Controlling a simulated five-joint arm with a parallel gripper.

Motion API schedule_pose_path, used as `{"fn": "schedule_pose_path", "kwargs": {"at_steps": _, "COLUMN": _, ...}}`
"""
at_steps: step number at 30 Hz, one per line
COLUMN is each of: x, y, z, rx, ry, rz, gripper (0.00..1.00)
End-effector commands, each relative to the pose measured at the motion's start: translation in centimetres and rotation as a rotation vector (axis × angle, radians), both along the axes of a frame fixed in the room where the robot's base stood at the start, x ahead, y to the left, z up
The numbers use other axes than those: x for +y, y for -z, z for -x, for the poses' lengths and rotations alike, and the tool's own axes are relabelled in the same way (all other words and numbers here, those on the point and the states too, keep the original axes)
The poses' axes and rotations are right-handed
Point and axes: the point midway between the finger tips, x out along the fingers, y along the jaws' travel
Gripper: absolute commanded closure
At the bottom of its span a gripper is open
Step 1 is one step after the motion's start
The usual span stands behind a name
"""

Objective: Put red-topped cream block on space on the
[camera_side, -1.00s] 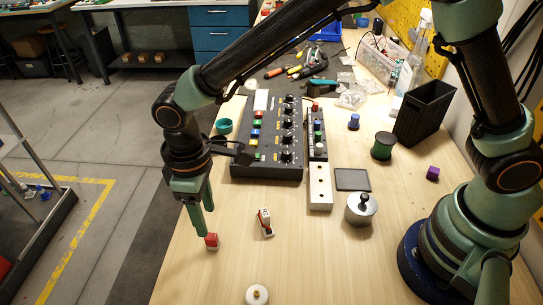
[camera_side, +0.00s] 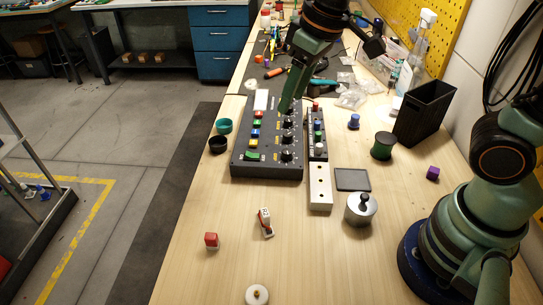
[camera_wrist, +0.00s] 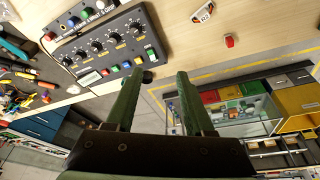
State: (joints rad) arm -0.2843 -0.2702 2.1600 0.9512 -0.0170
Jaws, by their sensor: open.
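The red-topped cream block (camera_side: 211,240) stands upright on the bare front-left of the wooden bench, with nothing touching it. In the wrist view the block (camera_wrist: 229,41) shows at upper right, mostly as its red face. My gripper (camera_side: 287,107) is over the far part of the black control panel (camera_side: 266,170), well away from the block. In the wrist view my gripper (camera_wrist: 158,75) has its two green fingers apart with nothing between them. The panel carries coloured buttons and black knobs; the gripper hides some of its far end. The task's "space" cannot be told from these views.
A red-and-white part (camera_side: 265,222) lies right of the block. A white disc (camera_side: 257,294), metal weight (camera_side: 361,208), holed metal bar (camera_side: 320,187) and dark square pad (camera_side: 352,180) are nearby. A black bin (camera_side: 424,112) stands at right. The front bench is mostly clear.

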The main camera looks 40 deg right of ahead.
Motion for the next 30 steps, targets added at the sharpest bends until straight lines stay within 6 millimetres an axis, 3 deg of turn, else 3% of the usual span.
{"fn": "schedule_pose_path", "kwargs": {"at_steps": 3, "x": -4.2, "y": -0.9, "z": 1.7, "rx": -0.072, "ry": 0.113, "rz": -0.019, "gripper": 0.47}}
{"fn": "schedule_pose_path", "kwargs": {"at_steps": 10, "x": -8.8, "y": -1.0, "z": 4.5, "rx": -0.164, "ry": 0.261, "rz": -0.033, "gripper": 0.47}}
{"fn": "schedule_pose_path", "kwargs": {"at_steps": 15, "x": -9.9, "y": -0.8, "z": 5.3, "rx": -0.189, "ry": 0.299, "rz": -0.034, "gripper": 0.47}}
{"fn": "schedule_pose_path", "kwargs": {"at_steps": 30, "x": -9.9, "y": -0.8, "z": 5.3, "rx": -0.189, "ry": 0.300, "rz": -0.033, "gripper": 0.47}}
